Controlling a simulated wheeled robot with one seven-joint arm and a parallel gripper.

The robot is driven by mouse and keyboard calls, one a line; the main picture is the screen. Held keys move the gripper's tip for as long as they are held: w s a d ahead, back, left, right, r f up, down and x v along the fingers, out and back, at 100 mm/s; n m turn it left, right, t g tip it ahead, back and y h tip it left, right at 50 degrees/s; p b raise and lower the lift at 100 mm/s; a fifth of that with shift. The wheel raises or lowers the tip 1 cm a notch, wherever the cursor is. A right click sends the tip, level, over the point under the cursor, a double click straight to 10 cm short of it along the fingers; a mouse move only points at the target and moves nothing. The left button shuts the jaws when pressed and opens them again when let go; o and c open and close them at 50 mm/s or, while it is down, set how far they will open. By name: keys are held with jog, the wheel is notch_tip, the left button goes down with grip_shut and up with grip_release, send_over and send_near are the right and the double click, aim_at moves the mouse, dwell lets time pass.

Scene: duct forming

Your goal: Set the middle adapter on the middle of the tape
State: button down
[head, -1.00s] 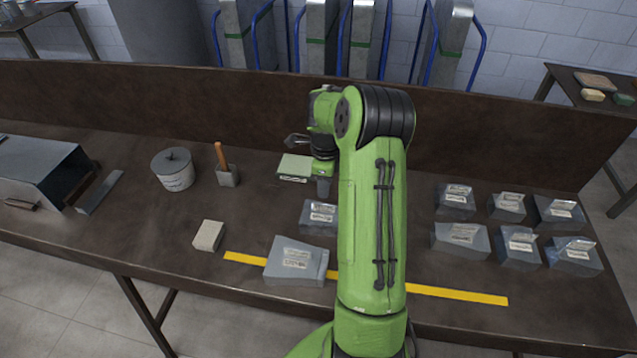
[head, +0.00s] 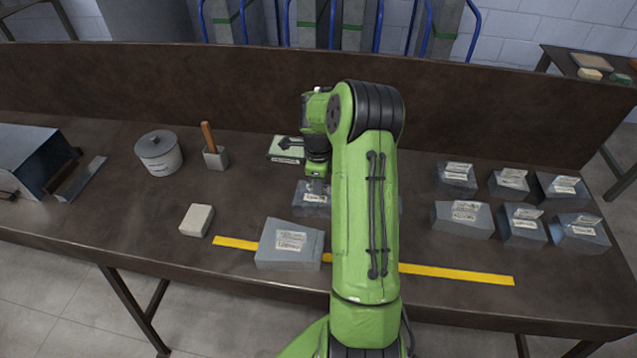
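A yellow tape strip (head: 455,273) runs along the front of the brown bench. My arm hides part of its middle. A large grey labelled adapter (head: 289,245) lies across the tape near its left end. A smaller grey labelled adapter (head: 311,199) sits behind the tape, left of my arm and partly hidden by it. My gripper (head: 317,184) points down at the back of this smaller adapter, touching or just above it. Its fingers are too small and hidden to show whether they are open or shut.
Several grey labelled pieces, one of them here (head: 462,218), stand in two rows at right. A pale block (head: 197,220), lidded pot (head: 159,153), brush holder (head: 215,158) and green-topped box (head: 286,149) are at left and behind. The tape's right half is clear.

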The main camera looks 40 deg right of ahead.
dwell(0.4)
notch_tip(320, 180, up, 9)
jog(key=p, duration=0.6)
jog(key=shift+r+p, duration=0.1)
jog(key=shift+p, duration=0.25)
